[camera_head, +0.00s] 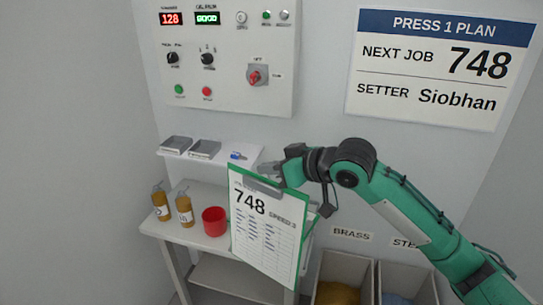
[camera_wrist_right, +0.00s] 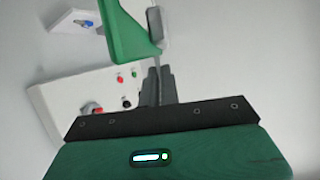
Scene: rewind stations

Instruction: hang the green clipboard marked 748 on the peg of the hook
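The green clipboard (camera_head: 268,225) marked 748 hangs from my right gripper (camera_head: 292,170) in the head view, its white sheet facing the camera and slightly tilted. The gripper is shut on its top edge by the grey clip. In the right wrist view the green board (camera_wrist_right: 125,35) sits at the ends of my right gripper's dark fingers (camera_wrist_right: 157,75). I cannot make out the hook or its peg in either view; the clipboard and arm may hide it. My left gripper is not in view.
A white shelf (camera_head: 172,152) with two grey trays and a small blue item is on the wall behind. A control panel (camera_head: 225,95) is above; bins (camera_head: 345,265) stand lower right.

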